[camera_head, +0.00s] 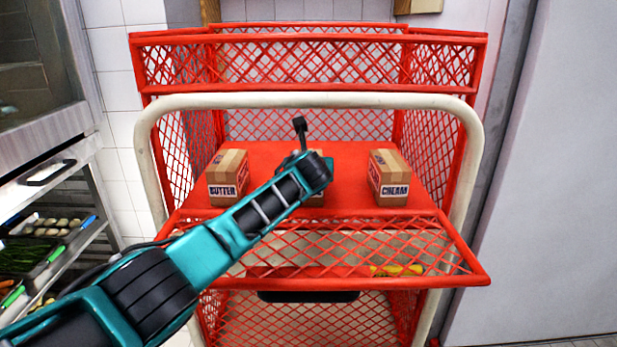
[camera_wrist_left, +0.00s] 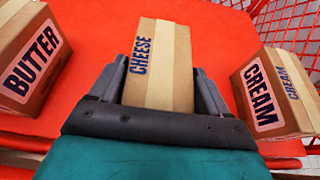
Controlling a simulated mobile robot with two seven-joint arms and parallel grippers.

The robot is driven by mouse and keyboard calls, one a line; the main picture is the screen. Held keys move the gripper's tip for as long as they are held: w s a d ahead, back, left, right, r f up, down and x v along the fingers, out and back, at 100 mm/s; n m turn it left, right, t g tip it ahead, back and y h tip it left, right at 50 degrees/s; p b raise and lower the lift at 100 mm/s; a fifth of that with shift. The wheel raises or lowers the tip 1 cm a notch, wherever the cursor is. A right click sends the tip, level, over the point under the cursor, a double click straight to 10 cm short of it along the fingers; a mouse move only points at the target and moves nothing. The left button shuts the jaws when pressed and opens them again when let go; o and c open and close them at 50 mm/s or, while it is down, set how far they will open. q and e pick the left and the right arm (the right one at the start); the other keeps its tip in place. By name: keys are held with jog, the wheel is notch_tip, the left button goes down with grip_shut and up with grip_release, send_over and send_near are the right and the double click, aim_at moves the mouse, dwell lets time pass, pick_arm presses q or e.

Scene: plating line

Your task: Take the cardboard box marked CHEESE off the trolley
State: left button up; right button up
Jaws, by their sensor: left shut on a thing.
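The cardboard box marked CHEESE (camera_wrist_left: 160,55) stands between the two fingers of my left gripper (camera_wrist_left: 160,90) in the left wrist view. The fingers are shut on its sides. In the head view my left gripper (camera_head: 312,165) reaches over the trolley shelf and hides most of this box. The box is over the red shelf of the trolley (camera_head: 345,150), between two other boxes; I cannot tell whether it still touches the shelf. My right gripper is in neither view.
A box marked BUTTER (camera_head: 228,178) stands to the left and one marked CREAM (camera_head: 389,178) to the right, both apart from my gripper. The trolley has red mesh sides, a lowered mesh front flap (camera_head: 440,255) and a cream tube frame (camera_head: 476,150). A food rack (camera_head: 50,235) stands at left.

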pick_arm(q)
jog(key=c, duration=0.5)
jog(key=shift+r, duration=0.1)
jog(key=shift+c, duration=0.4)
